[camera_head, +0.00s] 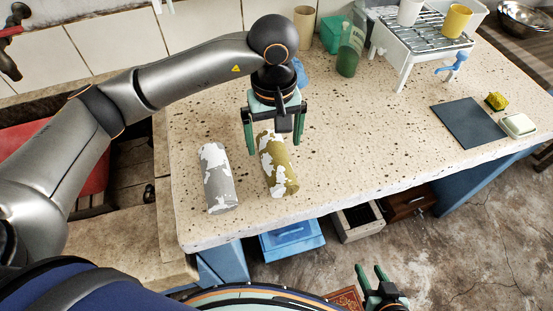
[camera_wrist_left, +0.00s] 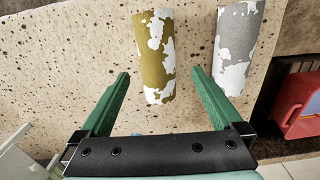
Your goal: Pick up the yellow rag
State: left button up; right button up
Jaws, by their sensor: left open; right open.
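The yellow rag (camera_head: 279,168) is a rolled, mustard-yellow and white patched cylinder lying on the speckled stone counter. My left gripper (camera_head: 274,150) is open and points down over its far end, with one finger on each side in the head view. In the left wrist view the yellow rag (camera_wrist_left: 153,50) lies beyond and between the spread green fingertips of my left gripper (camera_wrist_left: 160,73), with nothing held. I cannot tell the exact height of the fingers above the counter. My right gripper (camera_head: 370,270) is open and empty, low over the floor at the bottom.
A similar grey and white roll (camera_head: 217,178) lies left of the yellow one; it also shows in the wrist view (camera_wrist_left: 237,45). A green bottle (camera_head: 350,50), beige cup (camera_head: 304,28) and dish rack (camera_head: 425,38) stand behind. A dark mat (camera_head: 467,123) lies right. The counter's middle is clear.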

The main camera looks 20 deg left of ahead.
aim_at(275, 155)
pick_arm(q)
jog(key=f, duration=0.7)
jog(key=shift+w+f+p, duration=0.25)
jog(key=shift+f+p, duration=0.05)
jog(key=shift+f, duration=0.1)
jog(key=c, duration=1.5)
jog(key=shift+r, duration=0.15)
